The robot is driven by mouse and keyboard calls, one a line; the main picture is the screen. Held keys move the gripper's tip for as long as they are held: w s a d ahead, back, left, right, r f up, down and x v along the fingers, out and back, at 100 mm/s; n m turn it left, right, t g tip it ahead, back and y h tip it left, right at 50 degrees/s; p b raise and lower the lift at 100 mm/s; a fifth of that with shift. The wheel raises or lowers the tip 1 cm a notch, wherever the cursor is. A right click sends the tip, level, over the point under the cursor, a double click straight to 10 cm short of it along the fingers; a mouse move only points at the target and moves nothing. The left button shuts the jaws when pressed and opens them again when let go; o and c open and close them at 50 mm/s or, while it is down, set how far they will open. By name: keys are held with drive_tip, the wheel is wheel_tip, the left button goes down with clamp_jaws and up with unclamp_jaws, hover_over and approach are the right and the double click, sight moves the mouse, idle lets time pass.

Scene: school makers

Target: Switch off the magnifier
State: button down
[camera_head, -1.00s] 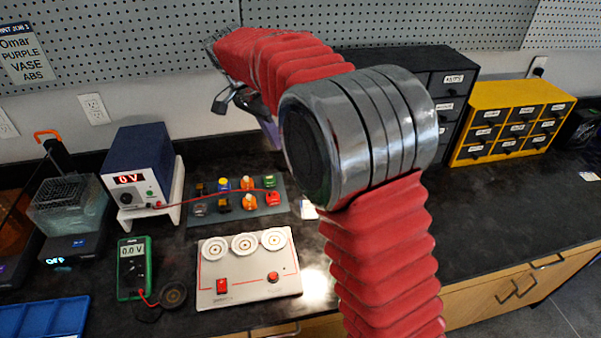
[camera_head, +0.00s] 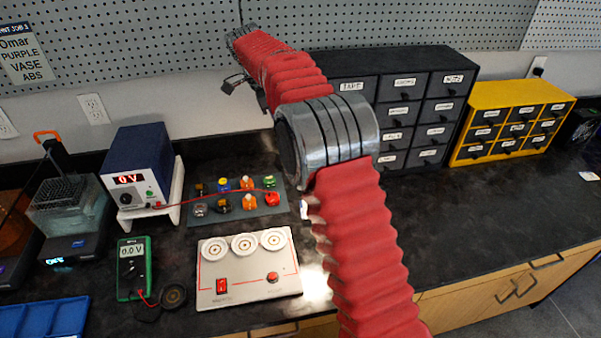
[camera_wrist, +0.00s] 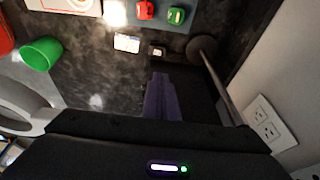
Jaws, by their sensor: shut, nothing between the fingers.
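My gripper (camera_wrist: 162,98) shows in the wrist view as purple fingers, shut and empty, above the dark bench. A dark round base (camera_wrist: 203,46) with a slanting post (camera_wrist: 222,88) stands beyond the fingers to the right; it looks like the magnifier's stand. A small dark block with a pale top (camera_wrist: 157,51) lies left of that base, apart from the fingers; I cannot tell if it is the switch. A pale curved piece (camera_wrist: 22,122) at the left edge may be the magnifier's ring, partly hidden. In the head view my arm hides the magnifier and my fingertips.
A bright light patch (camera_head: 316,284) lies beside the white panel (camera_head: 248,290). A component board (camera_head: 236,214), blue power supply (camera_head: 140,160) and green meter (camera_head: 131,265) stand left. Black drawers (camera_head: 411,125) and yellow drawers (camera_head: 511,131) stand behind.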

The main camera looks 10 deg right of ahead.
drive_tip(key=shift+f, duration=0.1)
drive_tip(key=x, duration=1.9)
drive_tip(key=shift+s+f, duration=0.1)
drive_tip(key=shift+f, duration=0.35)
